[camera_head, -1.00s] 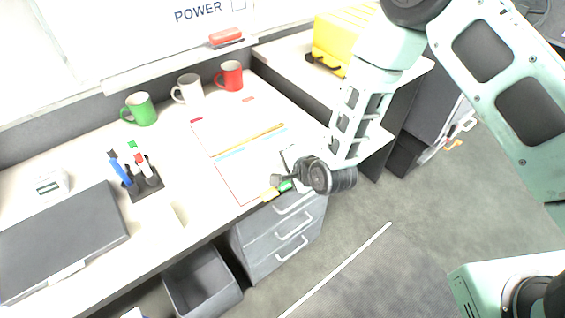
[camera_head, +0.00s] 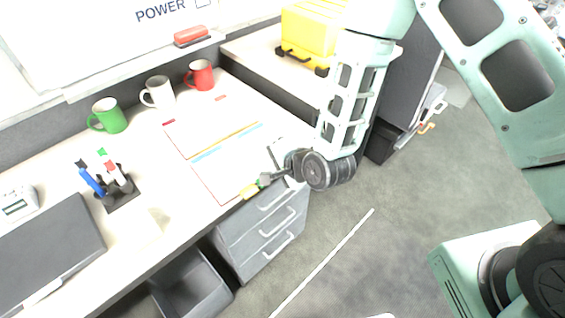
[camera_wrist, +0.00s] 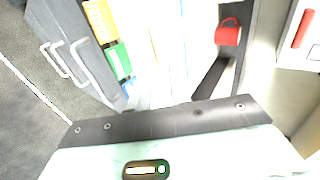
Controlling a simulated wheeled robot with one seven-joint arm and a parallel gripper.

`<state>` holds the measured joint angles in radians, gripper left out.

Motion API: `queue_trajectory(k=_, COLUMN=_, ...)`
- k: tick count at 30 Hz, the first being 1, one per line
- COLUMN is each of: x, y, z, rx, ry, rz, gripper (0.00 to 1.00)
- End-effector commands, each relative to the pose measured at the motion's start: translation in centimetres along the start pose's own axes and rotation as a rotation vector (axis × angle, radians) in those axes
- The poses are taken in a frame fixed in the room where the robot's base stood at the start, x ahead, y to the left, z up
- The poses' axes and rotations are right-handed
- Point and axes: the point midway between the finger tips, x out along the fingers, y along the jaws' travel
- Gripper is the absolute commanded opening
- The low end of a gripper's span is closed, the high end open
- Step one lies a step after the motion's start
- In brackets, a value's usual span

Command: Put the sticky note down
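A yellow sticky note (camera_head: 250,190) and a green one (camera_head: 263,183) lie at the front edge of the desk, by the corner of the printed sheet. In the wrist view, the yellow note (camera_wrist: 101,20), the green note (camera_wrist: 119,60) and a small blue one (camera_wrist: 128,87) run along the desk edge. My gripper (camera_head: 267,180) is low over this edge, close to the green note; I cannot tell whether they touch. Its fingertips are small and partly hidden, so its opening and any held note cannot be made out. A pale patch (camera_head: 284,150) shows beside the wrist.
The printed sheet (camera_head: 208,170) covers the desk's right part. Red (camera_head: 200,76), white (camera_head: 158,93) and green (camera_head: 108,116) mugs stand at the back. A pen holder (camera_head: 121,198) and dark laptop (camera_head: 45,250) are left. Drawers (camera_head: 262,235) and a grey bin (camera_head: 190,285) are below.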

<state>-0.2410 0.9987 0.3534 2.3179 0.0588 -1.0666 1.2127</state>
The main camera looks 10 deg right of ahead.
Motion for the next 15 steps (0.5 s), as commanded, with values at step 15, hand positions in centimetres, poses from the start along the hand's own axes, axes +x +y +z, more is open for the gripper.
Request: queue_trajectory(k=15, x=-6.9, y=0.0, z=0.0, rx=0.001, ry=0.001, rz=-0.001, gripper=0.20)
